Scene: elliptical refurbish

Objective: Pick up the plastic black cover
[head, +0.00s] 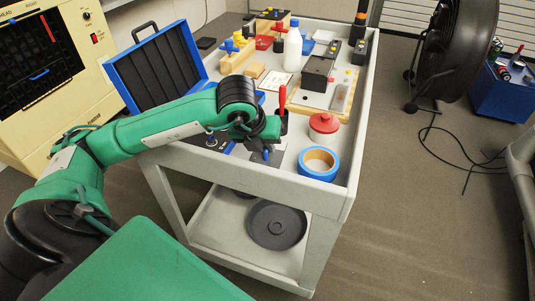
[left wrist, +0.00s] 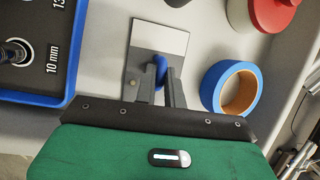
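A round black dish-like piece (head: 276,225) lies on the cart's lower shelf, and a black box-like piece (head: 318,72) stands on the cart top. I cannot tell which is the plastic black cover. My left gripper (head: 264,150) points down over the near part of the cart top. In the left wrist view its fingers (left wrist: 160,75) are close together, on both sides of the blue part of a flat grey plate-like tool (left wrist: 158,45). Whether they press on it is unclear. My right gripper is not in view.
A blue tape roll (head: 318,163) and a red-lidded container (head: 323,126) are right of the left gripper. A white bottle (head: 292,48) and an open blue case (head: 158,68) stand farther back. The cart's raised rim (head: 352,165) edges the top. A black fan (head: 455,45) stands at right.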

